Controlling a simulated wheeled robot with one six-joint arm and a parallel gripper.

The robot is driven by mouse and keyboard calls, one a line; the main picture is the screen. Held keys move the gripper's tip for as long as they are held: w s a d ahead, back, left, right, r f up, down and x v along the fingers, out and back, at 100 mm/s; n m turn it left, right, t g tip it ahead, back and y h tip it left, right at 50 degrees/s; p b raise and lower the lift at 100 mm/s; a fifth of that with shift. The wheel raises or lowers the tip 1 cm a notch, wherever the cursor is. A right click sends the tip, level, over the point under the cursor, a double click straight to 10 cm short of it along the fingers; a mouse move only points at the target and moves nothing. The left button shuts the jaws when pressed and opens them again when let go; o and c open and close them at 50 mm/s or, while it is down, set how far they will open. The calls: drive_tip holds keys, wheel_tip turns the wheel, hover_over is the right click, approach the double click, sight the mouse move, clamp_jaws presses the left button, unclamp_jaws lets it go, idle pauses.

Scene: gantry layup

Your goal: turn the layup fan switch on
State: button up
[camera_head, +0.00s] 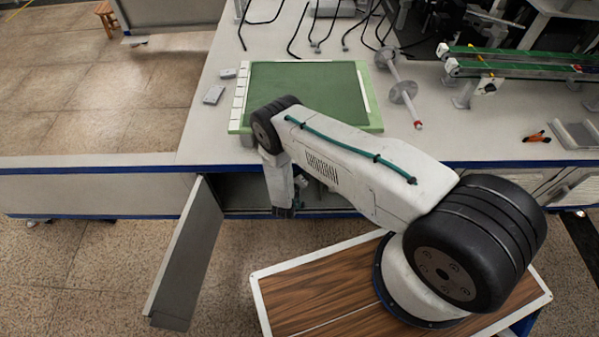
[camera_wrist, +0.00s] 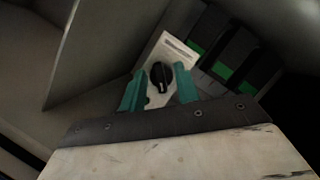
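The switch is a black rotary knob (camera_wrist: 161,74) on a light plate (camera_wrist: 174,50) with a small label strip, in the wrist view. Its narrow grip bar points toward my gripper, towards the bottom of the picture. My gripper (camera_wrist: 160,83) has two teal fingers, spread open, one on each side of the knob. A gap shows beside the knob, and I cannot tell whether either finger touches it or how far away it is in depth. In the head view my gripper (camera_head: 283,212) reaches down at the open cabinet under the bench; the switch is hidden there.
The cabinet door (camera_head: 188,255) hangs open left of my gripper; a grey panel (camera_wrist: 95,50) stands left in the wrist view. Dark modules with green parts (camera_wrist: 222,70) sit right of the switch. The bench (camera_head: 205,130) with a green mat (camera_head: 305,90) is above.

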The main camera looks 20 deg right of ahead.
drive_tip(key=c, duration=0.6)
drive_tip(key=shift+m, duration=0.3)
drive_tip(key=m+t+y, duration=0.1)
drive_tip(key=m+y, duration=0.1)
drive_tip(key=m, duration=0.2)
drive_tip(key=m+y, duration=0.3)
drive_tip(key=m, duration=0.1)
drive_tip(key=m+t+y, duration=0.1)
drive_tip(key=m+y, duration=0.1)
drive_tip(key=m, duration=0.1)
drive_tip(key=shift+d+m+t+y, duration=0.25)
drive_tip(key=shift+m+t+y, duration=0.05)
drive_tip(key=shift+m, duration=0.1)
idle(0.7)
